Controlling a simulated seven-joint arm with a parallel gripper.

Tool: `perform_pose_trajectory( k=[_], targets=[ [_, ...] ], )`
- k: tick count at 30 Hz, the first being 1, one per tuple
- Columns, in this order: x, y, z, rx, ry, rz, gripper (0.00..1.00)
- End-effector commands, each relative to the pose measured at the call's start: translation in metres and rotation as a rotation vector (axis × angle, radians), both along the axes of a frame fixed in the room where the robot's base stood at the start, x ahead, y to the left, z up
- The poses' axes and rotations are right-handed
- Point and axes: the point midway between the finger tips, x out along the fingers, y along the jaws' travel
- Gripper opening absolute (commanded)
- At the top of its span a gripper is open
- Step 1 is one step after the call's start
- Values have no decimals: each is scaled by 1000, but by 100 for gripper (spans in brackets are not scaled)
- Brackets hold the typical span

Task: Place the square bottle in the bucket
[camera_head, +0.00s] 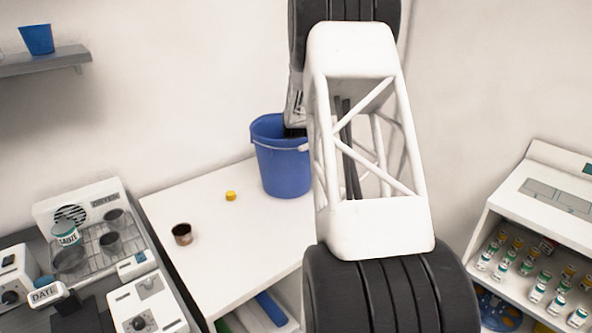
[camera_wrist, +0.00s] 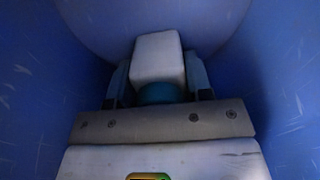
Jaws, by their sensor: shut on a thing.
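The blue bucket (camera_head: 284,165) stands on the white table, next to the wall. Its blue inner walls (camera_wrist: 40,90) fill the wrist view around my gripper. My gripper (camera_wrist: 158,80) is shut on a white square bottle (camera_wrist: 158,57) with a teal part near the jaws. The bottle is inside the bucket's walls. In the head view my gripper is over the bucket's mouth, mostly hidden by my arm and the bucket rim, and the bottle cannot be seen there. I cannot tell whether the bottle touches the bucket's bottom.
A brown cup (camera_head: 182,234) and a small yellow cap (camera_head: 231,196) are on the white table (camera_head: 235,240). Lab devices (camera_head: 147,305) stand at the left. A rack of small bottles (camera_head: 530,270) is at the right. A small blue pot (camera_head: 37,39) is on a wall shelf.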

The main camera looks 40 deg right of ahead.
Motion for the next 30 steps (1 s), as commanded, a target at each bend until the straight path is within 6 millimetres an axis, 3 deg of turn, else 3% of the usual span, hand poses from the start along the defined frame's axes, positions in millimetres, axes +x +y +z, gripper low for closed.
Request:
perform_pose_trajectory(
  k=[2,3,7,20,30],
  targets=[
    [0,0,-2,0,0,0,20],
    [0,0,-2,0,0,0,51],
    [0,0,-2,0,0,0,70],
    [0,0,2,0,0,0,72],
    [0,0,36,-1,-2,0,72]
  ],
)
